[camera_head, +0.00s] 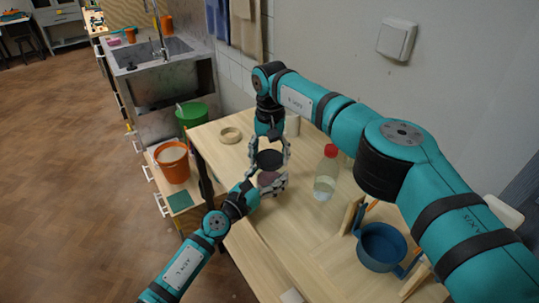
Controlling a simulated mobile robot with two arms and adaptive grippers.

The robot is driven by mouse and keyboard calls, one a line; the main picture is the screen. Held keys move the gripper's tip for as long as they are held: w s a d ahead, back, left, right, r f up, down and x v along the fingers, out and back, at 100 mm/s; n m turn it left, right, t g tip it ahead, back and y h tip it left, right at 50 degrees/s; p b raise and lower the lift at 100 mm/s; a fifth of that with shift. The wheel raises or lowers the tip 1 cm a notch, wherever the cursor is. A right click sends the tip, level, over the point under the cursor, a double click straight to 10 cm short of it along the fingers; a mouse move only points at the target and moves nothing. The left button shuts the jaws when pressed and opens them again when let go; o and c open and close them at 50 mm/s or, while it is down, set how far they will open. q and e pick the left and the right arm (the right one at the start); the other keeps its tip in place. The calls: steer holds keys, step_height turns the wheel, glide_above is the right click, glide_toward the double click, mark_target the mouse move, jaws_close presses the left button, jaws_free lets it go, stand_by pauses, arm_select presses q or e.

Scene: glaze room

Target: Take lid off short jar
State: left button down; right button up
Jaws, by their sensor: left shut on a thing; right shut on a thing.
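The short jar (267,178) is a small mauve-brown vessel on the wooden table, partly hidden by gripper fingers. My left gripper (268,186) reaches in from the lower left and is shut on the jar's side. A dark round lid (270,159) is directly above the jar. My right gripper (271,154) points down from above and is shut on the lid, with a finger on each side. The lid looks level; I cannot tell clearly whether its underside touches the jar.
A clear bottle with a red cap (325,174) stands close to the right. A cream ring (230,135) and a pale cylinder (292,125) are behind. A blue pot (381,247) is at the lower right. The table's front middle (285,235) is clear.

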mark_target(270, 158)
steer(key=shift+r, duration=0.1)
stand_by(0.6)
steer(key=shift+r, duration=1)
steer(key=shift+r, duration=2)
arm_select(q)
jaws_free()
